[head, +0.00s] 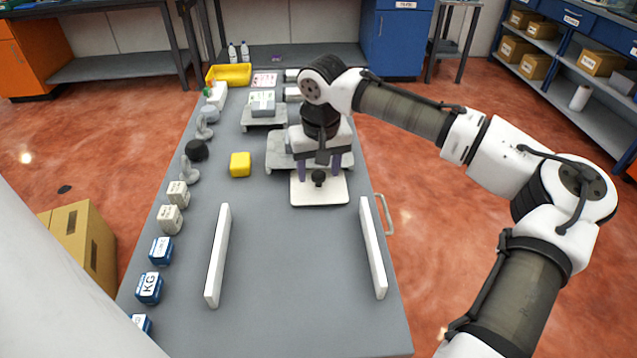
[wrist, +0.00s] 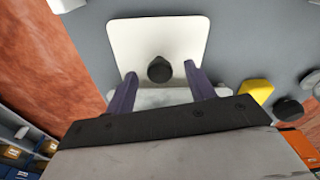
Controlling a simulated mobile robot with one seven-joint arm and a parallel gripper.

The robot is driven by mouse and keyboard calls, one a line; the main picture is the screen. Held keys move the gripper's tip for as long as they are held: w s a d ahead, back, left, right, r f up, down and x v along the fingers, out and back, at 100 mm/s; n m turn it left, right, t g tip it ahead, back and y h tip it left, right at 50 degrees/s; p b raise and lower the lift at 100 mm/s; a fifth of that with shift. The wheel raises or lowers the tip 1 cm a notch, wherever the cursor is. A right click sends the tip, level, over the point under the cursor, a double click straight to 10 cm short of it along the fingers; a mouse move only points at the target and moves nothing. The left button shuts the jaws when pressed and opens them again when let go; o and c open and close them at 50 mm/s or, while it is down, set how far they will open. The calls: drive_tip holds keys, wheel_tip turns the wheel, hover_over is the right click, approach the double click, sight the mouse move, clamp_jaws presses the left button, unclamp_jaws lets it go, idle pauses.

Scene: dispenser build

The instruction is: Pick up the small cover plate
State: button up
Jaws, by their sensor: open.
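The small cover plate (head: 333,193) is a white, flat, rounded square with a black knob (head: 318,177) on top. It lies in the middle of the table, in front of a grey stand. My gripper (head: 319,172) is open above the plate's far part, its purple fingers pointing down. In the wrist view the plate (wrist: 160,35) fills the top middle, with the black knob (wrist: 159,69) between the fingertips of my gripper (wrist: 159,73). The fingers stand apart on both sides of the knob with gaps. Whether the fingertips touch the plate I cannot tell.
Two white bars (head: 217,255) (head: 373,247) stand at the table's left and right front. A yellow block (head: 240,164) is left of my gripper. Grey stands (head: 280,150) are behind. Weights and small items line the left edge. The table (head: 295,280) is clear between the bars.

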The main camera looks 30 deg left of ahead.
drive_tip(key=shift+f, duration=0.25)
clamp_jaws()
drive_tip(key=shift+r, duration=0.2)
